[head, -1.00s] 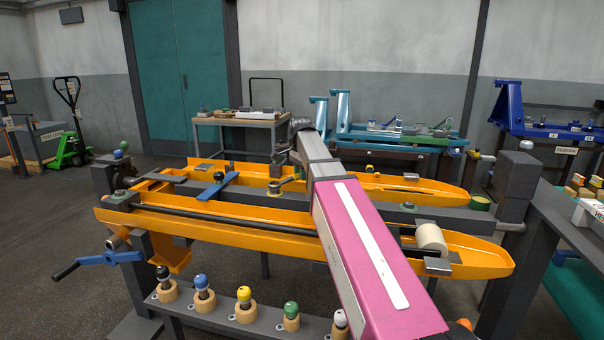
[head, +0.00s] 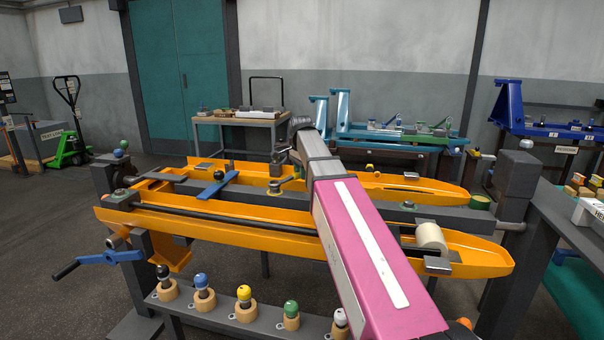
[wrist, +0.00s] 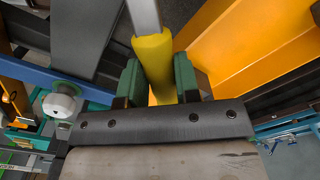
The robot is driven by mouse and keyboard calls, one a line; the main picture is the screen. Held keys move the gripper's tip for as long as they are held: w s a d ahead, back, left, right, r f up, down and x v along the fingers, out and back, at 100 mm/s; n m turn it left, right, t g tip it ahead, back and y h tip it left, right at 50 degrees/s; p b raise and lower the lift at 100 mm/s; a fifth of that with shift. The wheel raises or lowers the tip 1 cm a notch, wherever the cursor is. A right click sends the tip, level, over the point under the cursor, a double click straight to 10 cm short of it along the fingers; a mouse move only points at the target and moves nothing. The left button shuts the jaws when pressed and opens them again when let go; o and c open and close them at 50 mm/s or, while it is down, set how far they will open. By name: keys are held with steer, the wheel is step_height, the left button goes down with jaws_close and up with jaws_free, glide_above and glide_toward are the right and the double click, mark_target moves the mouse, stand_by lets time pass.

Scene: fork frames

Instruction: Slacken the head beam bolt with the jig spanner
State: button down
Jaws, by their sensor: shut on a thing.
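In the wrist view, my gripper (wrist: 158,88) is shut on a yellow handle with a bare metal shaft running up out of view. I take this for the jig spanner (wrist: 153,58); its far end is out of frame. In the head view, my gripper (head: 281,157) is small and dark, above the rear part of the orange fork frame (head: 210,222). Just below it, a dark bolt-like fitting (head: 275,187) with a yellowish base sits on the grey beam. I cannot tell whether this is the head beam bolt or whether the spanner touches it.
A blue crossbar (head: 217,186) lies left of my gripper. A cream roller (head: 431,236) sits on the near fork. A front rail holds several colour-topped pieces in wooden rings (head: 204,299). A blue crank (head: 100,260) juts out at the left.

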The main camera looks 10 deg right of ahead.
steer(key=shift+f, duration=1.1)
stand_by(0.4)
steer(key=c, duration=1.5)
jaws_free()
jaws_close()
steer(key=shift+w+a, duration=0.1)
steer(key=shift+w, duration=0.1)
steer(key=shift+c, duration=1.5)
jaws_free()
